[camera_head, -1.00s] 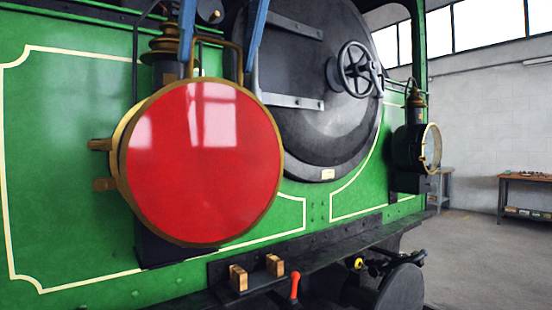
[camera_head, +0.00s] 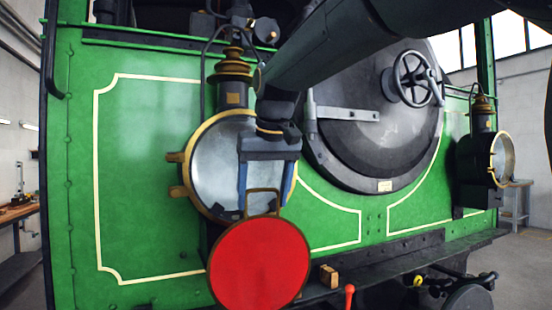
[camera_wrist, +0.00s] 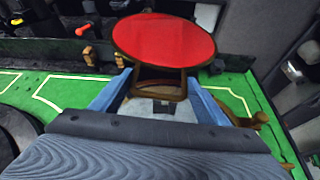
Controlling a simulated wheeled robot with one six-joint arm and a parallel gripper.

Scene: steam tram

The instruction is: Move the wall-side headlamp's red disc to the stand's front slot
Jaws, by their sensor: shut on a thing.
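The red disc (camera_head: 258,265) has a brass rim and a brass loop handle on top. My gripper (camera_head: 265,195) is shut on that handle, and the disc hangs below it in front of the left headlamp. The left headlamp (camera_head: 212,158) has a brass ring, and its pale glass is uncovered. In the wrist view the disc (camera_wrist: 165,40) lies beyond the fingers of my gripper (camera_wrist: 160,77). Wooden blocks of the stand (camera_head: 328,277) show just right of the disc on the beam; the disc hides the rest. They also show in the wrist view (camera_wrist: 90,56).
A second headlamp (camera_head: 488,155) stands at the far right of the green engine front. A red lever (camera_head: 349,296) rises beside the stand. The smokebox door's handwheel (camera_head: 418,78) juts out above. Workbenches stand at both sides.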

